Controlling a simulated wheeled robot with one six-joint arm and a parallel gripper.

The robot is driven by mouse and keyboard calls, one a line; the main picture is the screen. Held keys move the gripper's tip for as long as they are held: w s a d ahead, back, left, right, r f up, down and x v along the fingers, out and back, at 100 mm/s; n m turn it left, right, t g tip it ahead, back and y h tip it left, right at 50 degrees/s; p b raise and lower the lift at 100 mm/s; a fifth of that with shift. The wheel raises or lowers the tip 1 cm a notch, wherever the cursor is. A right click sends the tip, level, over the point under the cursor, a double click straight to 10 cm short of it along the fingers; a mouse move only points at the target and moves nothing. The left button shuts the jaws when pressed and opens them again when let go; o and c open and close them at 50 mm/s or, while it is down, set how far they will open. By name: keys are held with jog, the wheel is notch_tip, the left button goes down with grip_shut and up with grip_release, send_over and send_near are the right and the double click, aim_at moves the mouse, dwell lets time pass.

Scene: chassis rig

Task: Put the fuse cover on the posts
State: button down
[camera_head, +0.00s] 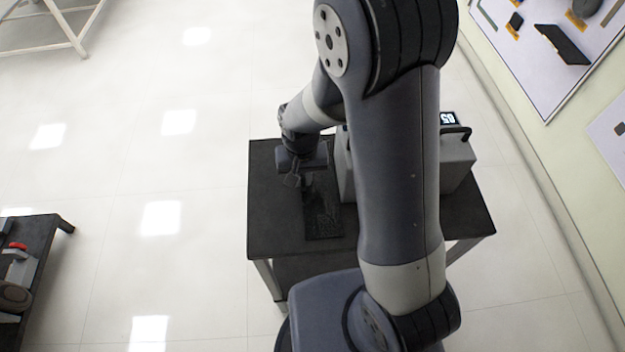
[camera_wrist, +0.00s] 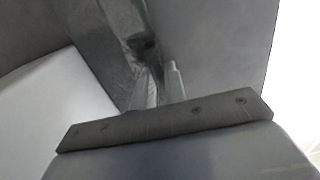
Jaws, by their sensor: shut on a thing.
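My gripper (camera_head: 308,182) is over the dark table, at the left of the grey box, pointing down. It is shut on a grey, metallic-looking piece, which I take for the fuse cover (camera_wrist: 122,35); it rises from between the fingers in the wrist view. A dark, speckled flat piece (camera_head: 322,222) lies on the table below my gripper; I cannot tell whether the held piece touches it. A pale, slim upright shape (camera_wrist: 174,78) beside the held piece may be a finger or a post. I cannot make out the posts for certain.
The grey box (camera_head: 457,158) with a lit display and a dark handle stands on the dark table (camera_head: 274,235), partly hidden by my arm. Another dark table (camera_head: 45,237) is at the lower left. A wall with boards (camera_head: 560,80) is on the right.

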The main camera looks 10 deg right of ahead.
jog(key=shift+r, duration=0.15)
notch_tip(320, 180, up, 28)
jog(key=b, duration=0.1)
dwell(0.5)
